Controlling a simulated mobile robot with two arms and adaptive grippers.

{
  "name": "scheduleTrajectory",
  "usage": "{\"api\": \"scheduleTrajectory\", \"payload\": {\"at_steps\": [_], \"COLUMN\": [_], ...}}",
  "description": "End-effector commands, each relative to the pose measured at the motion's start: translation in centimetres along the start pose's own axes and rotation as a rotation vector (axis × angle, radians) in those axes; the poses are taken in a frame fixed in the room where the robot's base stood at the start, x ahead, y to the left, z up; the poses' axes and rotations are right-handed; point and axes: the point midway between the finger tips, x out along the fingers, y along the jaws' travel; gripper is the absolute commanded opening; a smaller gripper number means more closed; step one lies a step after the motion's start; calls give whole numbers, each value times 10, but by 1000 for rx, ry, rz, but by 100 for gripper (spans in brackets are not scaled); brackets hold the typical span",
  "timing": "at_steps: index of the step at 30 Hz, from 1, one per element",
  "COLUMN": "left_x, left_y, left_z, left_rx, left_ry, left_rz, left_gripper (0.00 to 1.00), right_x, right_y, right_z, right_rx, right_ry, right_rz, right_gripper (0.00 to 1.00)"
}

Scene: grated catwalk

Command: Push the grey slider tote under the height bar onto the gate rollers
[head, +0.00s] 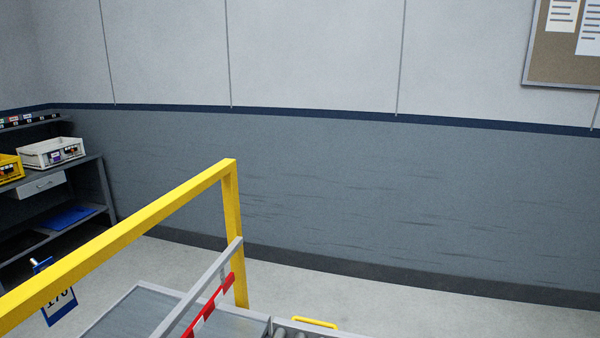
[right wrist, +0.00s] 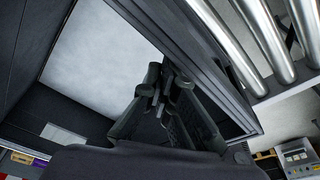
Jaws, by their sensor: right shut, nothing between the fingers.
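The yellow gate frame (head: 125,237) rises at the lower left of the head view. A grey height bar (head: 190,300) with a red and white strip (head: 208,306) crosses by its right post. The gate rollers (head: 288,334) just show at the bottom edge; metal rollers (right wrist: 262,40) also show at the upper right of the right wrist view. I cannot pick out the grey slider tote with certainty in either view. My right gripper (right wrist: 163,88) is shut and empty, beside a dark rail near the rollers. My left gripper is not in view.
A flat grey bed (head: 135,312) lies below the bar, with a yellow handle (head: 315,323) right of it. A blue-edged number tag (head: 58,303) hangs at the left. A shelf rack (head: 85,170) with a white bin (head: 52,152) stands far left. The floor at right is clear.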

Motion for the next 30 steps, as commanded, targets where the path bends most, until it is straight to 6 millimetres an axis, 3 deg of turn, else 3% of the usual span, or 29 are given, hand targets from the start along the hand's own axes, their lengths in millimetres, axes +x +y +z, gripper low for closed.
{"api": "scheduleTrajectory", "payload": {"at_steps": [8,22,30], "left_x": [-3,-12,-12], "left_y": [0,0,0], "left_z": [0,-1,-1], "left_rx": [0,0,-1], "left_ry": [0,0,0], "left_rz": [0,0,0], "left_gripper": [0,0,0], "right_x": [0,5,6], "right_y": [2,16,17], "right_z": [-4,-27,-29], "right_rx": [-1,0,1], "right_ry": [1,1,0], "right_rz": [0,-1,-1], "right_gripper": [0,0,0]}}
